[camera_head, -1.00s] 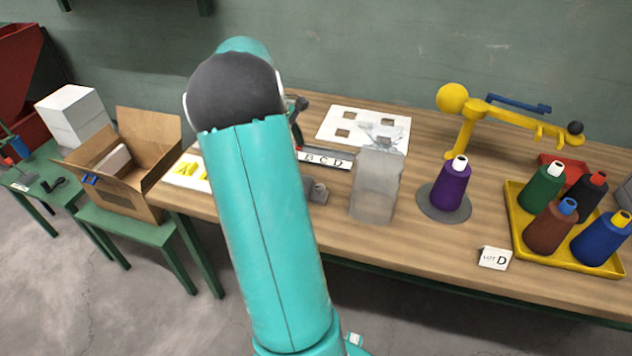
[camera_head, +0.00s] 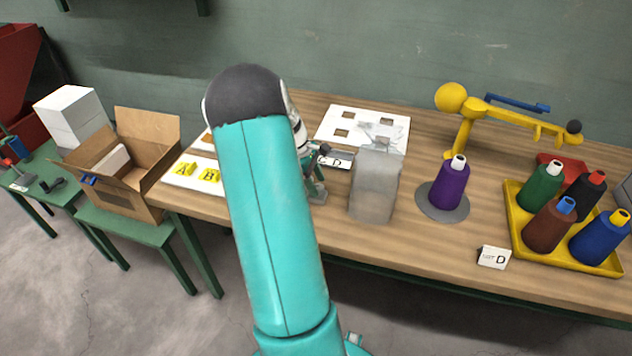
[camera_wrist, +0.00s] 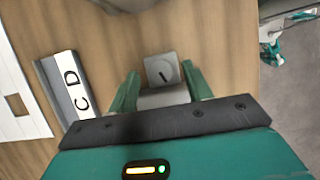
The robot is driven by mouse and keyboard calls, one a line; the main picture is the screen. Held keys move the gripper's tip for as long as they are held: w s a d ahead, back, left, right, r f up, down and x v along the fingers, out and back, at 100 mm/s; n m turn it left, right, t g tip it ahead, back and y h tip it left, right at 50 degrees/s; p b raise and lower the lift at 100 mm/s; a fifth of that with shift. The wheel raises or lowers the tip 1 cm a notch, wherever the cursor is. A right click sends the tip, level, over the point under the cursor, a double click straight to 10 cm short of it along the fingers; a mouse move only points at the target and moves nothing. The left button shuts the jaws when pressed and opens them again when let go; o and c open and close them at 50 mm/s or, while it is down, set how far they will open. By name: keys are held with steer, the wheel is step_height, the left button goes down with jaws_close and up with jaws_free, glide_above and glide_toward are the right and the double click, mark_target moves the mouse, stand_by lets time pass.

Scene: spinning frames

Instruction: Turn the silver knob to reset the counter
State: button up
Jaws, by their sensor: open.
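The silver knob (camera_wrist: 162,70) shows in the wrist view as a grey, square-looking top with a dark line on it. It sits on a grey counter body (camera_wrist: 163,97), partly hidden by my gripper. My gripper (camera_wrist: 160,84) is open, with one green finger on each side of the knob and body. I cannot tell whether the fingers touch either side. In the head view my gripper (camera_head: 316,190) is small beside my arm, at the counter's place on the table, and the knob cannot be made out there.
A lettered strip (camera_wrist: 72,85) lies left of the counter in the wrist view. A cloudy transparent block (camera_head: 375,188) stands just right of my gripper. A purple cone (camera_head: 450,183) and a yellow tray (camera_head: 520,240) of several cones are farther right. A yellow arm-like stand (camera_head: 470,105) is behind.

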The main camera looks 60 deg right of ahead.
steer(key=shift+s+f, duration=0.1)
steer(key=shift+f, duration=0.15)
steer(key=shift+c, duration=0.2)
steer(key=c, duration=0.9)
steer(key=shift+m, duration=0.3)
steer(key=m+y, duration=0.1)
steer(key=m, duration=0.2)
steer(key=shift+d, duration=0.15)
steer(key=shift+d+m+y, duration=0.1)
steer(key=shift+m+y, duration=0.7)
steer(key=shift+m, duration=1)
steer(key=shift+t, duration=0.3)
